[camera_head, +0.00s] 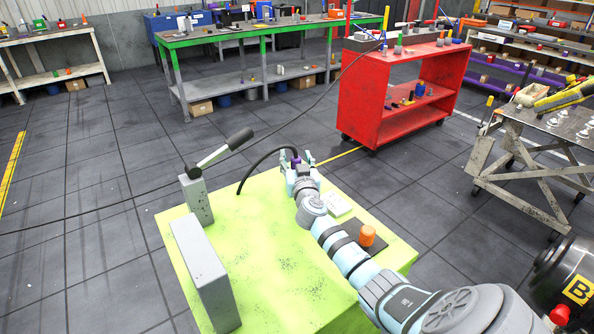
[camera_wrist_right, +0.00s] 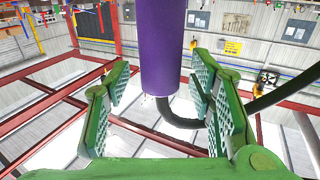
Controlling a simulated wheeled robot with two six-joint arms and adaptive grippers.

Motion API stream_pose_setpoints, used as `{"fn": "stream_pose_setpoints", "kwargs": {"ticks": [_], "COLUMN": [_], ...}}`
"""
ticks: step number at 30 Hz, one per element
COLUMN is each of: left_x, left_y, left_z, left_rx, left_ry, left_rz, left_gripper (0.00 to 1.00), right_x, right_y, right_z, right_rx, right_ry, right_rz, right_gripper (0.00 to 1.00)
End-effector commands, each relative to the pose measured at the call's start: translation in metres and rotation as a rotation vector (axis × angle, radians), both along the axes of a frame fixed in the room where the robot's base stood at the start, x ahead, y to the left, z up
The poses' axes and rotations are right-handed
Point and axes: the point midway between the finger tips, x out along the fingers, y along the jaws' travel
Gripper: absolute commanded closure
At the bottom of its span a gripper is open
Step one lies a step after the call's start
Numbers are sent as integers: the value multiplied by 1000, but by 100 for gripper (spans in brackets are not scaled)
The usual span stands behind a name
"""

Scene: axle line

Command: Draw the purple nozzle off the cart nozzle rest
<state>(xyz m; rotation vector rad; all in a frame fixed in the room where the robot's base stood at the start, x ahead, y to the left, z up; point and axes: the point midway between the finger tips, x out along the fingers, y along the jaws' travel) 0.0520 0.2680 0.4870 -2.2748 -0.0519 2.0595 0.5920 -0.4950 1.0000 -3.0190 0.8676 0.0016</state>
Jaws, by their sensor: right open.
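The purple nozzle (camera_head: 296,158) shows as a small patch at my right gripper (camera_head: 301,164), above the back part of the yellow-green cart (camera_head: 270,255). In the right wrist view the purple nozzle (camera_wrist_right: 160,48) comes down from the top edge between the two green fingers of my right gripper (camera_wrist_right: 160,98). The fingers are open, with a visible gap on both sides of the nozzle. A black hose (camera_head: 256,163) arches from the nozzle down to the cart top. I cannot make out the nozzle rest. My left gripper is not in view.
A red shelf cart (camera_head: 385,125) stands behind; a metal trolley (camera_head: 540,150) is at right.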

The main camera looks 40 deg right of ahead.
Motion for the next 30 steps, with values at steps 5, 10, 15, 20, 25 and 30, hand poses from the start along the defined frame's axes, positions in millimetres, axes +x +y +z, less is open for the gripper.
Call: {"fn": "stream_pose_setpoints", "kwargs": {"ticks": [5, 10, 15, 20, 25, 30], "left_x": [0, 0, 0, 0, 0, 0], "left_y": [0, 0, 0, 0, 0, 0], "left_z": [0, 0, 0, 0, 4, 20], "left_rx": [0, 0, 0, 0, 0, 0], "left_ry": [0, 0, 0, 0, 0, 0], "left_rz": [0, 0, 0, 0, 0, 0], "left_gripper": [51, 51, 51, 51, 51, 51], "right_x": [0, 0, 0, 0, 0, 0], "right_y": [0, 0, 0, 0, 0, 1], "right_z": [0, 0, 0, 1, 8, 37], "right_rx": [0, 0, 0, -1, -1, -1], "right_ry": [0, 0, 0, -1, -1, -3], "right_rz": [0, 0, 0, 0, 0, 1], "right_gripper": [55, 83, 100, 100, 100, 100]}}
